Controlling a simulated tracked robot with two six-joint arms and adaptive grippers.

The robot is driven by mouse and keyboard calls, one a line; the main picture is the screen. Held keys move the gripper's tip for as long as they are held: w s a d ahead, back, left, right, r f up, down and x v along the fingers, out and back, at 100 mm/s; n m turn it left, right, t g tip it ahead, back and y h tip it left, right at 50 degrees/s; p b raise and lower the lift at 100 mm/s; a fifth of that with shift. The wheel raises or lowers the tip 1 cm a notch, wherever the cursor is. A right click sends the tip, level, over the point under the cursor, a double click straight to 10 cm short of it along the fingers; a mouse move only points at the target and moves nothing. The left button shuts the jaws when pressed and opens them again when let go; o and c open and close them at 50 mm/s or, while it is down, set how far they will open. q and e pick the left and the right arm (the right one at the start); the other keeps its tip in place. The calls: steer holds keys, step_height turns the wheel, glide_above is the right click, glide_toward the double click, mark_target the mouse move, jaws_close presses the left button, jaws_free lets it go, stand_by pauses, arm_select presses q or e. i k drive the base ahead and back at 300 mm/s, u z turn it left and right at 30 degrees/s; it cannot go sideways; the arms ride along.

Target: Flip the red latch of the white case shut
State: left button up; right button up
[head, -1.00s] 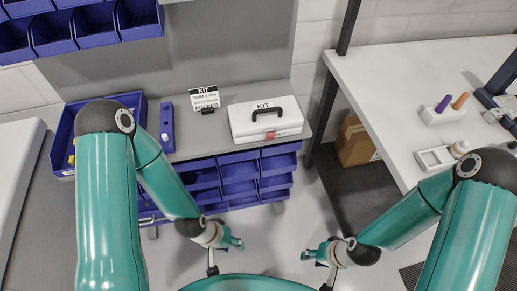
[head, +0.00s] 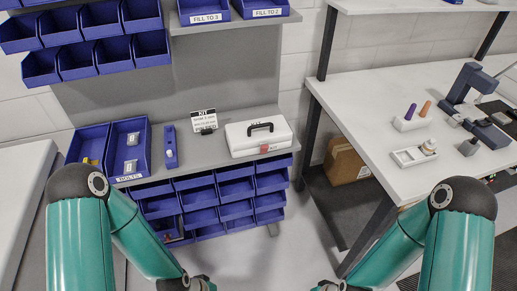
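The white case (head: 258,136) stands on the grey bench, lid down, with a black handle on top. Its red latch (head: 264,149) is a small red patch on the front face; it is too small to tell its position. My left gripper is at the bottom edge of the head view, with only its wrist end (head: 200,284) showing. My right gripper is also at the bottom edge, with only a dark wrist part (head: 328,286) showing. The fingers of both are cut off. Both are well below and in front of the case, apart from it.
Blue bins (head: 130,147) and a blue holder (head: 170,146) stand left of the case, a kit sign (head: 203,121) just beside it. Blue drawers (head: 236,191) sit under the bench. A white table (head: 365,110) stands at right, a cardboard box (head: 345,163) below it.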

mark_target(264, 148)
steer(key=i, duration=1)
